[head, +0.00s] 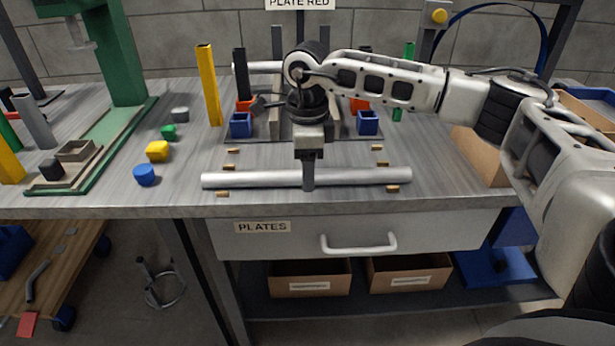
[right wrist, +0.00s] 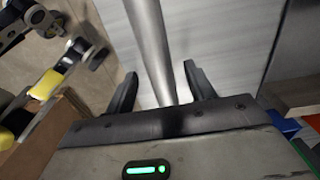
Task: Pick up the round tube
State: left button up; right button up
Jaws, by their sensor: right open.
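The round tube (head: 250,178) is a long silver-grey cylinder. It lies left to right near the front edge of the grey table, between small tan blocks. My right gripper (head: 309,184) points down over the tube's middle, and its near finger hides a short stretch of it. In the right wrist view the tube (right wrist: 152,45) runs between the two spread fingers of my right gripper (right wrist: 160,88). There is a gap on both sides, so the gripper is open around the tube and not clamped.
A fixture with blue blocks (head: 367,123) and upright bars stands behind the tube. A yellow post (head: 208,85) stands to its left. Loose blue (head: 145,175) and yellow (head: 157,151) pieces lie further left. A drawer handle (head: 358,244) juts out below the table edge.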

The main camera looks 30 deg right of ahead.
jog(key=shift+f, duration=0.4)
jog(key=c, duration=1.1)
jog(key=shift+c, duration=0.2)
jog(key=shift+r, duration=0.1)
